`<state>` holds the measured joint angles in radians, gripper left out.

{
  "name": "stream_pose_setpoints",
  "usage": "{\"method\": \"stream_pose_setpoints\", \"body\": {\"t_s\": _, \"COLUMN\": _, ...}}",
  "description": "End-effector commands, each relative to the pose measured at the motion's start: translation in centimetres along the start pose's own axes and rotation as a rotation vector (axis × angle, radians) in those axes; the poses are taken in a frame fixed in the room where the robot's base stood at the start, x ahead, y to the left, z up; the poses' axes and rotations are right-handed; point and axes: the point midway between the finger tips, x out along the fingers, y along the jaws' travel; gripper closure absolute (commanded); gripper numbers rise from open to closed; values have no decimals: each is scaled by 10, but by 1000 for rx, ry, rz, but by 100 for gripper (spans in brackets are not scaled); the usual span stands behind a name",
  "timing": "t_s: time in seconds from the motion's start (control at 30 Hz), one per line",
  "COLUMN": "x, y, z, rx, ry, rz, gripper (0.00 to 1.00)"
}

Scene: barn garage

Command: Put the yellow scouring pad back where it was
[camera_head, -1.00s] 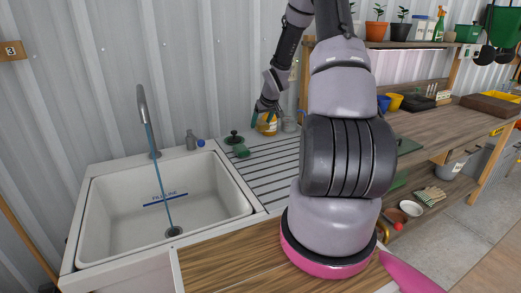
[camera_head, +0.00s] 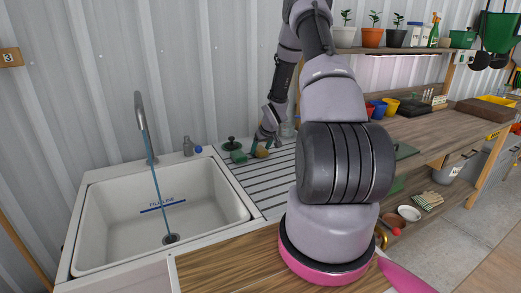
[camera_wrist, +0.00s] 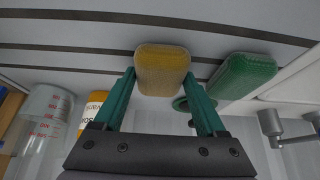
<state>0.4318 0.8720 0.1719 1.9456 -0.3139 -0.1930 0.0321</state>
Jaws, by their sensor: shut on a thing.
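The yellow scouring pad (camera_wrist: 162,70) is between the green fingers of my gripper (camera_wrist: 160,78) in the wrist view, and the jaws are shut on it. In the head view the pad (camera_head: 262,153) is low over the ribbed drainboard (camera_head: 262,180), just right of a green pad (camera_head: 238,156). My gripper (camera_head: 264,138) points down there. I cannot tell whether the yellow pad touches the board. In the wrist view the green pad (camera_wrist: 243,76) lies right of the yellow one, apart from it.
A dark green stopper-like item (camera_head: 231,144) stands behind the green pad. The sink (camera_head: 155,220) with running tap is at left. The wrist view shows an orange-labelled bottle (camera_wrist: 92,108) and a clear measuring container (camera_wrist: 45,115) close by. The drainboard's near part is bare.

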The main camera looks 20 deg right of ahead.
Motion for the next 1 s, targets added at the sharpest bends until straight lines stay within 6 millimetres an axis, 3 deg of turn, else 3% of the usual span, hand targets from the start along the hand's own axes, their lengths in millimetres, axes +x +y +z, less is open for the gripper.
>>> {"method": "stream_pose_setpoints", "body": {"t_s": 0.13, "x": 3, "y": 0, "z": 2, "rx": 0, "ry": -1, "rz": 0, "gripper": 87}}
{"method": "stream_pose_setpoints", "body": {"t_s": 0.17, "x": 2, "y": 0, "z": 2, "rx": 0, "ry": -1, "rz": 0, "gripper": 15}}
{"method": "stream_pose_setpoints", "body": {"t_s": 0.2, "x": 2, "y": 0, "z": 2, "rx": 0, "ry": -1, "rz": 0, "gripper": 0}}
{"method": "stream_pose_setpoints", "body": {"t_s": 0.57, "x": -6, "y": 0, "z": -1, "rx": 1, "ry": 1, "rz": 1, "gripper": 0}}
{"method": "stream_pose_setpoints", "body": {"t_s": 1.0, "x": -94, "y": 1, "z": -1, "rx": 1, "ry": 2, "rz": 2, "gripper": 0}}
